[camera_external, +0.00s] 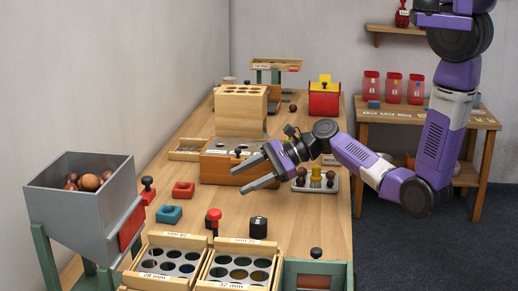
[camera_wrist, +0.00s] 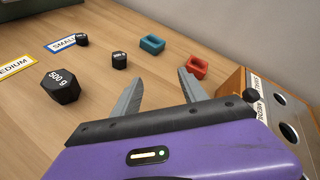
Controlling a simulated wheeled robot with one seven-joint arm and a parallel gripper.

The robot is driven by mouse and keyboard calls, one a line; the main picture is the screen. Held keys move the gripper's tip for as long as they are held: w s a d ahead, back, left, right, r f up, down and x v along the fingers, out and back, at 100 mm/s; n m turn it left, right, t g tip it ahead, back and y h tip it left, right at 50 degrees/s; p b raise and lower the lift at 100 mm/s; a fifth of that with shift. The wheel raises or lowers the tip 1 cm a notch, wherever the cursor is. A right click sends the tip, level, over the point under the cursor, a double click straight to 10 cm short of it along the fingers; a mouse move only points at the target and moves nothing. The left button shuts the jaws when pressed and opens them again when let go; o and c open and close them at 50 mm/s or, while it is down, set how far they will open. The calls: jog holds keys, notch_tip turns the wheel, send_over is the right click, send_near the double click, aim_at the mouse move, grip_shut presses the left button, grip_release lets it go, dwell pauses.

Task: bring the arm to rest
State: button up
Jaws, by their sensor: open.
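My gripper (camera_external: 262,170) hangs above the middle of the wooden table, at the end of my purple and black arm. Its two grey fingers are apart with nothing between them. In the wrist view, my gripper (camera_wrist: 165,92) also shows open and empty over bare wood. The arm reaches in from the right, bent at the elbow, and its forearm passes over the table's right edge.
A grey hopper (camera_external: 95,205) of chestnuts stands at the left. Sorting trays (camera_external: 240,262) lie in front, a wooden hole block (camera_external: 240,108) behind. Red (camera_wrist: 197,68) and teal (camera_wrist: 152,45) blocks and a 500 g weight (camera_wrist: 60,86) lie nearby. A side table (camera_external: 430,115) stands at right.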

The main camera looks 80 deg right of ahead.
jog(key=shift+d+f+n+t+h, duration=0.1)
jog(key=shift+d+n+t+h, duration=0.2)
jog(key=shift+d+n+h, duration=0.6)
jog(key=s+d+n+h, duration=0.1)
jog(key=h, duration=0.1)
jog(key=s+f+n+h, duration=0.1)
jog(key=shift+s+d+n+h, duration=0.25)
jog(key=shift+d+n+h, duration=0.05)
jog(key=shift+d+h, duration=0.1)
jog(key=s+a+n+h, duration=0.1)
jog(key=s+n, duration=0.1)
jog(key=s+a+r+n+h, duration=0.1)
jog(key=s+n, duration=0.1)
jog(key=s+a+n+h, duration=0.1)
jog(key=s+n, duration=0.1)
jog(key=shift+s+r+t+h, duration=0.2)
jog(key=shift+s+t+h, duration=0.1)
jog(key=shift+s+h, duration=0.1)
jog(key=s+a+r+n+y, duration=0.1)
jog(key=s+a+r+n, duration=0.2)
jog(key=s+a+n, duration=0.2)
jog(key=s+a+r+n+y, duration=0.2)
jog(key=s+a+n, duration=0.3)
jog(key=s, duration=0.5)
jog(key=s+a+r+n+t+y, duration=0.1)
jog(key=s+a+r+n, duration=0.4)
jog(key=s+a, duration=0.2)
jog(key=shift+s+a+n, duration=0.2)
jog(key=shift+a+n, duration=0.1)
jog(key=shift+a, duration=0.65)
